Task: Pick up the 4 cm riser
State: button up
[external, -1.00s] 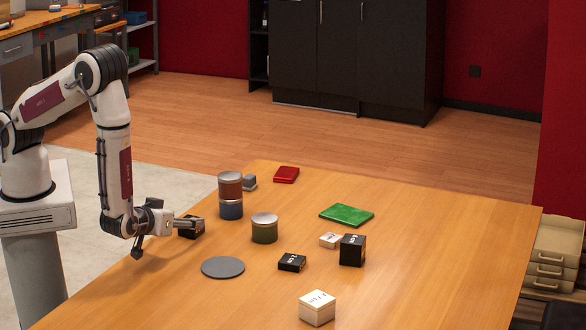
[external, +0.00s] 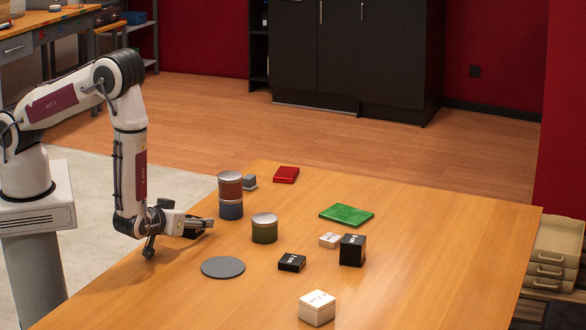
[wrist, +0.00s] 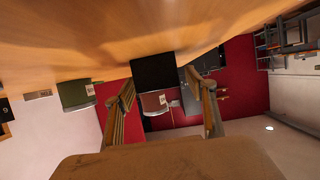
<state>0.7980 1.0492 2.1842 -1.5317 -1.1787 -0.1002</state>
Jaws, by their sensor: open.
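My gripper (external: 207,223) is open and low over the table's left part, pointing right. A black box (external: 192,235) shows only in part beneath and behind its fingers. In the wrist view a black block (wrist: 155,70), which appears to be that box, lies between the two spread fingers (wrist: 167,92), with no visible contact. I cannot read which label says 4 cm.
A red can (external: 230,185) stands on a blue can (external: 231,210), close beyond my gripper. A green can (external: 264,230) and a grey disc (external: 223,267) are to the right and front. A green pad (external: 347,214) and red pad (external: 286,175) lie farther back.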

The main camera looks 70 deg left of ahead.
dwell(0.4)
jog(key=c, duration=1.4)
jog(key=shift+r, duration=0.2)
jog(key=shift+c, duration=0.2)
jog(key=shift+r, duration=4.85)
